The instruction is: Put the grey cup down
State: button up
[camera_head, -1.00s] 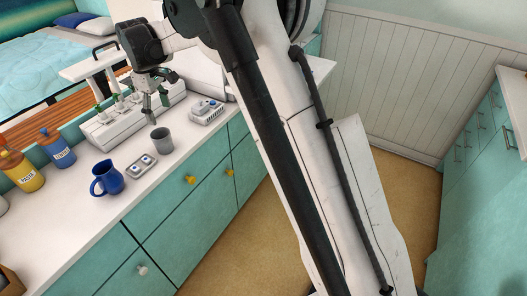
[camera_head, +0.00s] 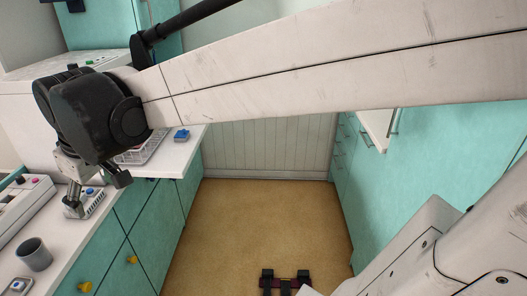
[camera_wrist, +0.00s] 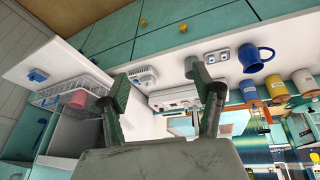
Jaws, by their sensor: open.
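The grey cup (camera_head: 34,254) stands upright on the white counter (camera_head: 62,232) at the lower left of the head view. In the wrist view the grey cup (camera_wrist: 189,66) shows just beyond the right fingertip, partly hidden by it. My gripper (camera_head: 73,208) is above the counter, to the right of and farther back than the cup, near a small button device. In the wrist view my gripper (camera_wrist: 160,86) has its fingers spread with nothing held between them.
The white button device (camera_wrist: 143,76) and a two-button panel (camera_wrist: 217,57) lie on the counter. A dish rack (camera_wrist: 72,92) holds a pink cup (camera_wrist: 77,99). A blue-topped item (camera_head: 182,135) sits near the counter end.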

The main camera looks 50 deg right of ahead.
jog(key=s+d+f+m+t, duration=0.1)
jog(key=s+d+f+m, duration=0.1)
jog(key=s, duration=0.5)
jog(key=s+d+f+m+t, duration=0.1)
jog(key=s+d+f+m, duration=0.1)
jog(key=s, duration=0.6)
jog(key=shift+s+d+f+t, duration=0.15)
jog(key=shift+d+f+t, duration=0.15)
jog(key=shift+d+f, duration=0.45)
